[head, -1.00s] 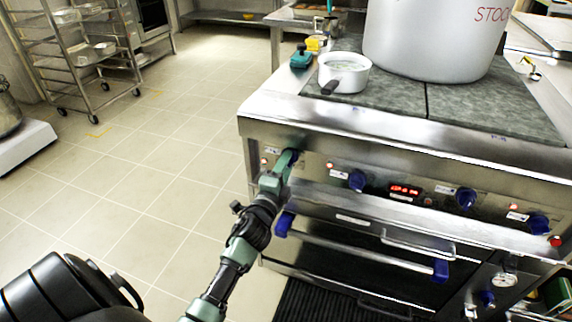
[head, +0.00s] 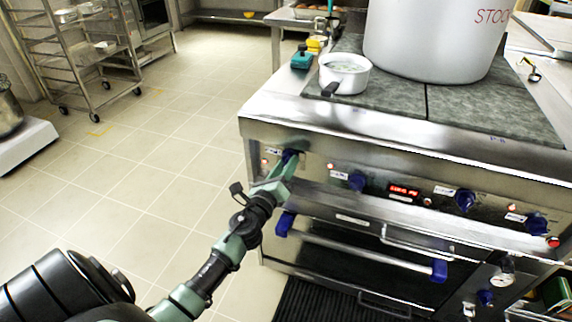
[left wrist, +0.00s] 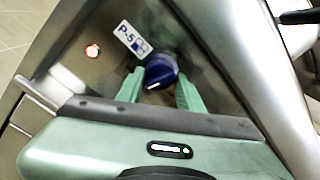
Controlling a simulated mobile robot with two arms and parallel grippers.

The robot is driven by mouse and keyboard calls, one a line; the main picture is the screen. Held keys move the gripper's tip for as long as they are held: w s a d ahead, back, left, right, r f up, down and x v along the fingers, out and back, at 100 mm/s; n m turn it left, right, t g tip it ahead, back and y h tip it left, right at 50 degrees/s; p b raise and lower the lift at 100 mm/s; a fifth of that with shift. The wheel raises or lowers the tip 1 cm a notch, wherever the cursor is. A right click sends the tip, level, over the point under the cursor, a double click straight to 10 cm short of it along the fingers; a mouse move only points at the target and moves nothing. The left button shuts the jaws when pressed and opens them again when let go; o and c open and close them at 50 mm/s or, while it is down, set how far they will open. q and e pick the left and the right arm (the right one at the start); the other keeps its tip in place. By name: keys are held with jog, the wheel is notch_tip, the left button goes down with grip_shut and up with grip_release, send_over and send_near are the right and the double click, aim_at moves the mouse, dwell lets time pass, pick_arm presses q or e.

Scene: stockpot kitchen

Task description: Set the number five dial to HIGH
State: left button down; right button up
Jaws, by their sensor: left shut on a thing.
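The number five dial (left wrist: 162,71) is a blue knob on the stove's steel front panel, beside a label (left wrist: 132,38) reading P-5. In the head view the dial (head: 290,155) is the leftmost of the row and is partly hidden by my gripper. My left gripper (left wrist: 160,90) has its green fingers on either side of the knob and is shut on it. It also shows in the head view (head: 284,168). A small white mark shows on the knob's lower left rim in the wrist view. The HIGH setting cannot be read. My right gripper is out of view.
Other blue dials (head: 357,180) and a red display (head: 404,190) lie to the right. An oven handle (head: 360,248) runs below. A white saucepan (head: 345,74) and a large stockpot (head: 432,40) stand on top.

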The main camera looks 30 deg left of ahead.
pick_arm(q)
jog(key=shift+m+p, duration=0.7)
jog(key=shift+m, duration=1.6)
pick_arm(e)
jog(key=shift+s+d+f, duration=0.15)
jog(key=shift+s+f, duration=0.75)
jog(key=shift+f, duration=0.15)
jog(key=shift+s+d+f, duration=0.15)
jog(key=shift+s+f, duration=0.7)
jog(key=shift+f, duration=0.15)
pick_arm(q)
jog(key=c, duration=0.9)
grip_release()
jog(key=shift+a, duration=0.1)
jog(key=shift+s+d+f+b, duration=0.1)
jog(key=shift+s+d, duration=0.1)
jog(key=shift+s, duration=1.1)
jog(key=shift+s+d+r+b, duration=0.1)
jog(key=shift+s+d, duration=0.15)
jog(key=shift+s, duration=1)
jog(key=shift+s+d+f+b, duration=0.1)
jog(key=shift+s+d, duration=0.1)
jog(key=shift+s, duration=1.1)
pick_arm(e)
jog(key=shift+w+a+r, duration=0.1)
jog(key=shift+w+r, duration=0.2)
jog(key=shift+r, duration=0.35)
